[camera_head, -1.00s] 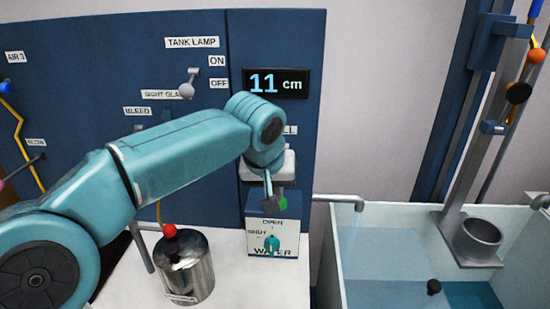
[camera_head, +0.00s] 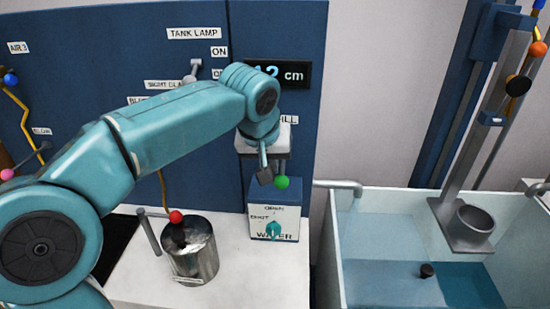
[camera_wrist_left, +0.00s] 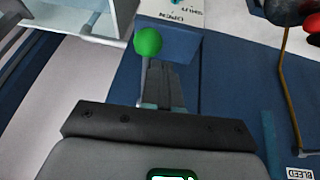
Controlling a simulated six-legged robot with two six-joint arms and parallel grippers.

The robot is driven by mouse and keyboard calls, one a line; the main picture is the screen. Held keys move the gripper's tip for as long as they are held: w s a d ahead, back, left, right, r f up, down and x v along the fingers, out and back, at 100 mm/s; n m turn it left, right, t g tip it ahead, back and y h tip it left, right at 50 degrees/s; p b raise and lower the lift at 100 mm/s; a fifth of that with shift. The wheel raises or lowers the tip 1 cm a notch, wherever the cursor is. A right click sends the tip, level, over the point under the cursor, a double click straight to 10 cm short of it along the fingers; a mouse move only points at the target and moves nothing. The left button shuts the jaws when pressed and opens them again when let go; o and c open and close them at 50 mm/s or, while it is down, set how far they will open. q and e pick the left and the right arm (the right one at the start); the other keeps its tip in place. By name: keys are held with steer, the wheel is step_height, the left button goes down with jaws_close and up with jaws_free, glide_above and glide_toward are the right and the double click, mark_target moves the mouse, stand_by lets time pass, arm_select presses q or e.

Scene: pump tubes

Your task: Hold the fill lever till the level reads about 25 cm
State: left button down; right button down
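The fill lever's green knob (camera_head: 282,182) sits below the FILL label, in front of the blue panel. My left gripper (camera_head: 265,176) is just left of the knob, pointing down. In the left wrist view its fingers (camera_wrist_left: 164,84) are together, with the green knob (camera_wrist_left: 148,41) just beyond their tips. I cannot tell whether they touch the lever. The level display (camera_head: 276,74) is partly covered by my arm; what shows reads like 12 cm. My right gripper is not in view.
At right, a spout (camera_head: 340,185) hangs over the glass tank (camera_head: 385,297), which holds water and a dark plug (camera_head: 427,270).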

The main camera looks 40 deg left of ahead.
arm_select(q)
steer(key=v, duration=1)
steer(key=shift+s+d+f, duration=0.2)
steer(key=shift+s, duration=0.15)
